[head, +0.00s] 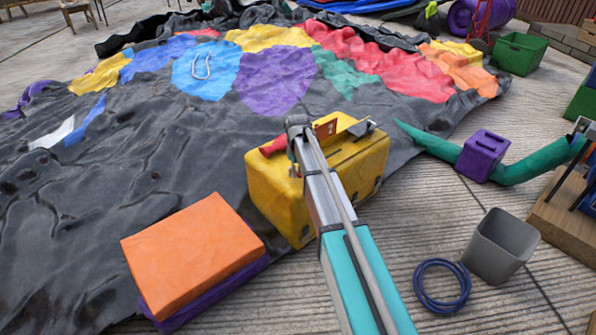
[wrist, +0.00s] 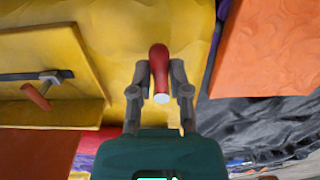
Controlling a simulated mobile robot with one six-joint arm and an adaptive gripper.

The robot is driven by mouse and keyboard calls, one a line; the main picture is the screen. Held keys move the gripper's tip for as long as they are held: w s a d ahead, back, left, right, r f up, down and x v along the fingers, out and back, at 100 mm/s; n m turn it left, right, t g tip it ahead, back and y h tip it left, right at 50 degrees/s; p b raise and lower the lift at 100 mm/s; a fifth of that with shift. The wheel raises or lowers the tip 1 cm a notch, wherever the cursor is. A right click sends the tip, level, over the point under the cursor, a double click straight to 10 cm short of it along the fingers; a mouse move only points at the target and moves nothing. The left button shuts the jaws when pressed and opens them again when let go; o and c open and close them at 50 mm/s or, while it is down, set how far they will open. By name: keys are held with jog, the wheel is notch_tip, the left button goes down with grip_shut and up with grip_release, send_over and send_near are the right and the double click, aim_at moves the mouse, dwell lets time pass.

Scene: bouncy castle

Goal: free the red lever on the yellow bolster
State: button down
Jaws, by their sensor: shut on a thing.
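The yellow bolster (head: 262,195) stands on the concrete at the edge of the flattened castle. The red lever (head: 272,146) shows at its upper left in the head view, beside my gripper (head: 297,128). In the wrist view the red lever (wrist: 159,58) is rounded, with a pale end towards the camera. My gripper (wrist: 160,75) is shut on it, one finger on each side, with yellow bolster surface (wrist: 110,40) behind. How the lever joins the bolster is hidden.
An orange block (head: 190,245) on a purple one lies at left. A purple block (head: 482,156) with a green tube, a grey bucket (head: 500,248) and a blue hose coil (head: 441,285) lie at right. A dark bar (wrist: 30,76) with a reddish handle is on the bolster.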

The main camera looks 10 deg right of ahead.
jog(key=shift+s, duration=0.1)
dwell(0.4)
jog(key=c, duration=0.6)
grip_release()
jog(key=shift+n, duration=0.3)
jog(key=n, duration=0.2)
jog(key=w+d+n, duration=0.1)
jog(key=n, duration=0.1)
jog(key=shift+w, duration=0.1)
jog(key=n, duration=0.3)
jog(key=shift+w+d, duration=0.2)
jog(key=shift+w, duration=0.2)
jog(key=shift+r+n, duration=0.2)
jog(key=shift+n, duration=0.1)
notch_tip(320, 180, up, 14)
jog(key=p, duration=1.4)
jog(key=s+r+m+p, duration=0.1)
jog(key=s+r+p, duration=0.3)
jog(key=s+d+r+m+p, duration=0.1)
jog(key=s+r+p, duration=0.3)
jog(key=r+p, duration=0.1)
jog(key=s+r+m+t+p, duration=0.1)
jog(key=s+r+p, duration=0.3)
jog(key=p, duration=0.1)
jog(key=shift+s+d+r, duration=0.1)
jog(key=shift+d+r, duration=0.2)
jog(key=shift+d, duration=0.1)
